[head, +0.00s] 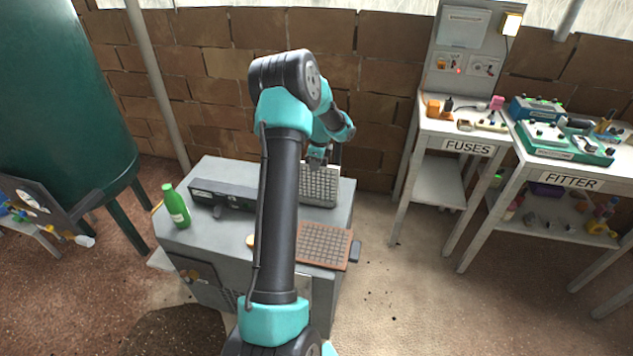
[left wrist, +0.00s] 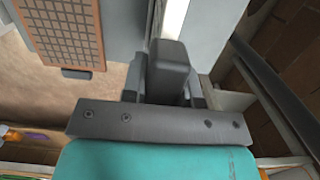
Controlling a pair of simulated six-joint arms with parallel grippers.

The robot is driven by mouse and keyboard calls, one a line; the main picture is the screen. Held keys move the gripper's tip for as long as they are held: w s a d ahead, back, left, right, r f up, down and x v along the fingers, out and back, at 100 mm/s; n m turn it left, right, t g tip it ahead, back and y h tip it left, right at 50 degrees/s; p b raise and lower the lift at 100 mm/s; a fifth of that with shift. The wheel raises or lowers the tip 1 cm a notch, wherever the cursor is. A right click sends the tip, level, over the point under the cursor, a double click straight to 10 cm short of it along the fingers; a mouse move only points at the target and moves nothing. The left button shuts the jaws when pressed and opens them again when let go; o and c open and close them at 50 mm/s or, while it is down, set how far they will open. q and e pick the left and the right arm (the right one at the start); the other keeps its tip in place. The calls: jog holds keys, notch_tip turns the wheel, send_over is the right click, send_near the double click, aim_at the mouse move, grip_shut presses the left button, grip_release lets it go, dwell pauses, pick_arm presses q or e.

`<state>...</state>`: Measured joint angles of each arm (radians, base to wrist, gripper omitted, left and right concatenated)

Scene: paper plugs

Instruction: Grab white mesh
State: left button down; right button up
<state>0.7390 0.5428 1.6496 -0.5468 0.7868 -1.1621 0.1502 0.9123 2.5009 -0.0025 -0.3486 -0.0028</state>
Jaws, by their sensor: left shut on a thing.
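The white mesh (head: 319,186), a pale grid panel in a light frame, is at the back right of the grey cabinet top in the head view, partly behind my arm. My left gripper (head: 328,157) is at its far upper edge and is shut on it. Whether the mesh touches the cabinet top is hard to tell. My right gripper is not in view.
A brown mesh (head: 324,245) lies at the cabinet's front right; it also shows in the left wrist view (left wrist: 62,32). A green bottle (head: 176,208) and a dark box (head: 222,195) stand on the left of the cabinet top (head: 212,232). A brick wall (head: 385,65) is behind.

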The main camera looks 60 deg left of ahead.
pick_arm(q)
jog(key=shift+r, duration=0.1)
jog(key=shift+r, duration=1.45)
jog(key=shift+d+r, duration=0.15)
jog(key=shift+r, duration=0.15)
jog(key=s+d+r, duration=0.1)
jog(key=s+d, duration=0.7)
jog(key=d, duration=0.5)
jog(key=shift+d+r, duration=0.15)
jog(key=shift+d, duration=0.15)
